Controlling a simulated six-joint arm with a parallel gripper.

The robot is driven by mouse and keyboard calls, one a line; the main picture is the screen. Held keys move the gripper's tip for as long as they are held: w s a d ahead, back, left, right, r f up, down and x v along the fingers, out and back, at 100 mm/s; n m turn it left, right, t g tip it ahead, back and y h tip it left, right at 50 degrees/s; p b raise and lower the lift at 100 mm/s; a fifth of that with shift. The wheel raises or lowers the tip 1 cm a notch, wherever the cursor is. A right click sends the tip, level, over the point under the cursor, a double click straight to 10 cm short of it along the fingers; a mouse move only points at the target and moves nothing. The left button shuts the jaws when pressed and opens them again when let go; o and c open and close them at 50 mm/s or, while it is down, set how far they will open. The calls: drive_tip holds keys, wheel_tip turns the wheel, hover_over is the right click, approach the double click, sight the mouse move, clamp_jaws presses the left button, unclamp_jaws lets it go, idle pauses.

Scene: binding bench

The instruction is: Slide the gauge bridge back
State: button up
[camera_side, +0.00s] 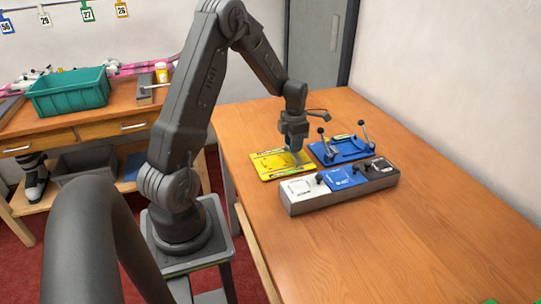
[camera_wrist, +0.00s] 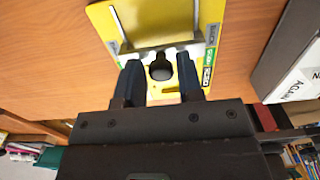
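A yellow plate (camera_side: 265,170) lies flat on the bench, under my gripper (camera_side: 294,151) in the side view. In the wrist view the yellow plate (camera_wrist: 110,22) carries a grey metal crossbar, which looks like the gauge bridge (camera_wrist: 150,48), with printed strips along the plate's sides. A round dark knob (camera_wrist: 160,68) stands beside the crossbar; whether they are joined is unclear. My gripper (camera_wrist: 159,66) is open, with one dark finger on each side of the knob and small gaps showing. In the side view my gripper hides part of the plate and bridge.
A blue fixture (camera_side: 338,153) with upright levers stands to the plate's right. A grey block (camera_side: 300,203) with white and blue panels lies in front. The bench (camera_side: 440,225) is clear at front right. A side table with a green bin (camera_side: 68,95) is at left.

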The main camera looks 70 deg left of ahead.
drive_tip(key=shift+r, duration=0.1)
wheel_tip(320, 180, up, 10)
idle(1.0)
drive_tip(key=s+d+r+m+t+y, duration=0.1)
drive_tip(key=s+d+r+m, duration=0.3)
drive_tip(key=d+m, duration=0.5)
drive_tip(key=s+d+r+m+t, duration=0.1)
drive_tip(key=d+r+m+t, duration=0.1)
drive_tip(key=d+r+m, duration=0.55)
drive_tip(key=s+d+m+t+h, duration=0.1)
drive_tip(key=s+d+m+t, duration=0.1)
drive_tip(key=s+d+m, duration=0.8)
drive_tip(key=d+m, duration=0.1)
drive_tip(key=m, duration=0.7)
drive_tip(key=shift+s+f+m+t, duration=0.15)
drive_tip(key=shift+f+m+t, duration=0.15)
drive_tip(key=shift+m, duration=0.05)
